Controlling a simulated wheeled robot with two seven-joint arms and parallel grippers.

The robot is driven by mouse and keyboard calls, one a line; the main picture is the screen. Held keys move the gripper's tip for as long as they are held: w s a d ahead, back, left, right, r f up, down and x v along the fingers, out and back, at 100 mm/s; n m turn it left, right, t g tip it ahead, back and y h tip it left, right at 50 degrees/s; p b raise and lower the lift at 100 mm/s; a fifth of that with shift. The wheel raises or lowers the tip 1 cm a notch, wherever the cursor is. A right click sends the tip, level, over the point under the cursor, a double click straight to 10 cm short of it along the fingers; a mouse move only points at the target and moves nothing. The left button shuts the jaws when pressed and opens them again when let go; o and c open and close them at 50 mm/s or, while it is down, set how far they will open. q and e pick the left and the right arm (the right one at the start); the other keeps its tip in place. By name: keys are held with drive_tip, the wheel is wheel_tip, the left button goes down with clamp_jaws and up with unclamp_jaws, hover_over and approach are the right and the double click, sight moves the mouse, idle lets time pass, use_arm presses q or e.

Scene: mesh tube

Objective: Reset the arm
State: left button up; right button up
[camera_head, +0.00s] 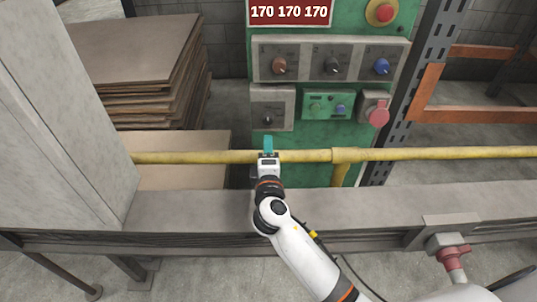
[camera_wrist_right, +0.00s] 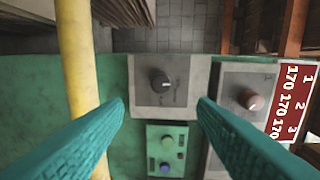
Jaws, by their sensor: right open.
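My right gripper (camera_head: 268,146) reaches forward over the yellow rail, toward the green control panel (camera_head: 322,150). In the right wrist view its two teal fingers (camera_wrist_right: 162,118) are wide apart with nothing between them. Beyond the gap is a grey plate with a black knob (camera_wrist_right: 160,80), which also shows in the head view (camera_head: 268,119). A small green box with buttons (camera_wrist_right: 166,149) sits beside that plate. The fingers look apart from the knob. My left gripper does not show.
A yellow rail (camera_head: 430,153) runs across in front of the panel. The panel carries a brown knob (camera_head: 279,66), a blue knob (camera_head: 381,66), a red emergency button (camera_head: 380,11) and a red display (camera_head: 289,12). Stacked boards (camera_head: 130,60) stand left. A grey beam (camera_head: 190,210) lies nearer.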

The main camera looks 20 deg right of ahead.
drive_tip(key=shift+s+a, duration=0.1)
drive_tip(key=shift+s, duration=0.25)
